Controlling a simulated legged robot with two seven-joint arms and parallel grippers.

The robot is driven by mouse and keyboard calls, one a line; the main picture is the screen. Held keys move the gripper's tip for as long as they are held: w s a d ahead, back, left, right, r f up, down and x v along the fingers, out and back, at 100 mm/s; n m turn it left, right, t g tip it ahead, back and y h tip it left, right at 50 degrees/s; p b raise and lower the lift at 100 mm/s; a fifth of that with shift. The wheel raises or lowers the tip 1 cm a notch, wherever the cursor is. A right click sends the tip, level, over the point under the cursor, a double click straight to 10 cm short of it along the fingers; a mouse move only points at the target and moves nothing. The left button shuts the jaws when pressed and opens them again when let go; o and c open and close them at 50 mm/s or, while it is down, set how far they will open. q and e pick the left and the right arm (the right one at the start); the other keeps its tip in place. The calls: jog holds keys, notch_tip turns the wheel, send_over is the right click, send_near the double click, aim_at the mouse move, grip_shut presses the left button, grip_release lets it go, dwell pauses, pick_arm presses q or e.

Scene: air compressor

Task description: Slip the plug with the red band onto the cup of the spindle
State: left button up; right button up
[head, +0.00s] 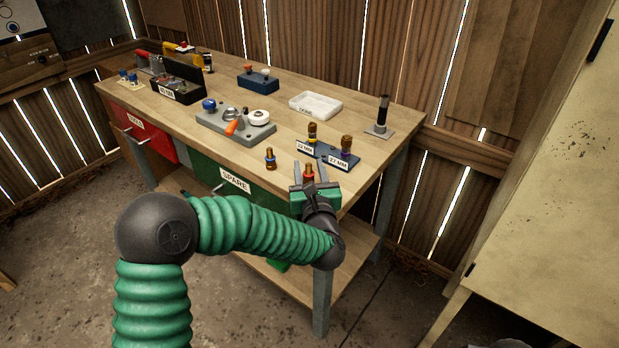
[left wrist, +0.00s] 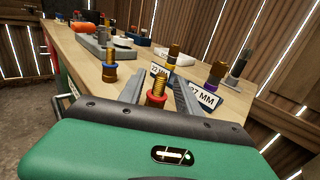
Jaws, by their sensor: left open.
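The plug with the red band (head: 309,173) stands upright near the bench's front edge. In the left wrist view it shows as a threaded brass plug (left wrist: 157,92) with a red ring low down. My left gripper (head: 310,168) is open, with one finger on each side of this plug. In the left wrist view gaps show between the plug and the fingers. A grey upright post with a dark top (head: 382,113) stands on a square plate at the right rear; it may be the spindle. I cannot make out its cup. My right gripper is not in view.
A blue-banded plug (head: 270,158) stands left of the gripper. A blue holder (head: 334,154) with two brass plugs and size labels stands just behind. A grey fixture (head: 236,130), white tray (head: 316,104) and dark blue block (head: 258,84) lie farther back.

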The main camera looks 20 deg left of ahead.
pick_arm(q)
grip_shut()
jog(key=shift+r, duration=0.1)
dwell(0.4)
